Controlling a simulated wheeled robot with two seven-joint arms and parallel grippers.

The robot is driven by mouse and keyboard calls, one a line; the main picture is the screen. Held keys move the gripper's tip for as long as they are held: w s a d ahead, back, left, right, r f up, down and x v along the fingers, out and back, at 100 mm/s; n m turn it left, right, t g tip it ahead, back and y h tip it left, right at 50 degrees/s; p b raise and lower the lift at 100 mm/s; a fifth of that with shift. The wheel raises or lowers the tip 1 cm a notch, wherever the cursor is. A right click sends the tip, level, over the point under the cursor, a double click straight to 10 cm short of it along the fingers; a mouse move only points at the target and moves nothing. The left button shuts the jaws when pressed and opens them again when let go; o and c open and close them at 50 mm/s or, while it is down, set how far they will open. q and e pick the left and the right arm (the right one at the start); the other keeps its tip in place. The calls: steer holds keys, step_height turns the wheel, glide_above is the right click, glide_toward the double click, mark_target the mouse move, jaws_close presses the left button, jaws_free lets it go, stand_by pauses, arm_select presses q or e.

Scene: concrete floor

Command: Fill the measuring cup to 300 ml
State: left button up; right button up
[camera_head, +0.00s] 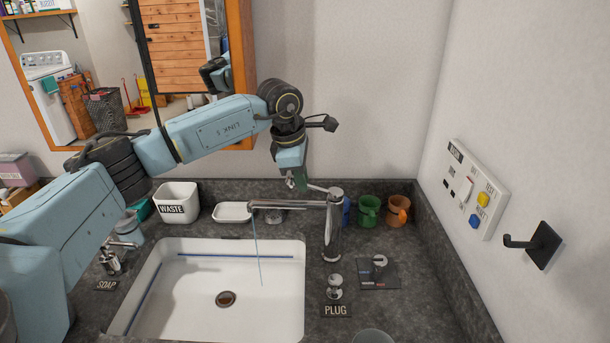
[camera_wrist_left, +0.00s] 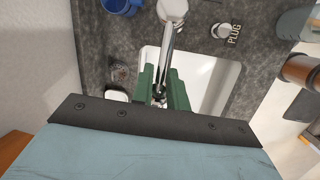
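The chrome tap (camera_head: 333,225) stands at the sink's right side. A thin stream of water (camera_head: 258,250) falls from its spout into the white sink (camera_head: 190,315). My left gripper (camera_head: 301,181), with green fingers, is at the end of the tap's lever (camera_head: 322,190). In the left wrist view chrome shows between the fingers (camera_wrist_left: 161,92); whether they press on it I cannot tell. A clear cup (camera_head: 373,335), probably the measuring cup, is cut off by the bottom edge on the counter, right of the sink. Its markings and fill are hidden. My right gripper is out of view.
Green (camera_head: 369,211) and orange (camera_head: 398,211) mugs, and a blue one (camera_wrist_left: 122,5), stand behind the tap. The plug knob (camera_head: 334,286), a dark card (camera_head: 378,273), a soap dispenser (camera_head: 112,258), a white dish (camera_head: 232,212) and a waste bin (camera_head: 177,201) surround the sink.

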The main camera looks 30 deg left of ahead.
arm_select(q)
steer(key=shift+o, duration=1.3)
steer(key=shift+s+a, duration=0.1)
steer(key=shift+a, duration=0.35)
steer(key=shift+d+r, duration=0.1)
steer(key=shift+d, duration=0.2)
steer(key=v, duration=1.3)
steer(key=shift+a+r+b, duration=0.2)
steer(key=shift+b, duration=0.2)
steer(key=shift+s, duration=0.1)
steer(key=shift+c, duration=0.3)
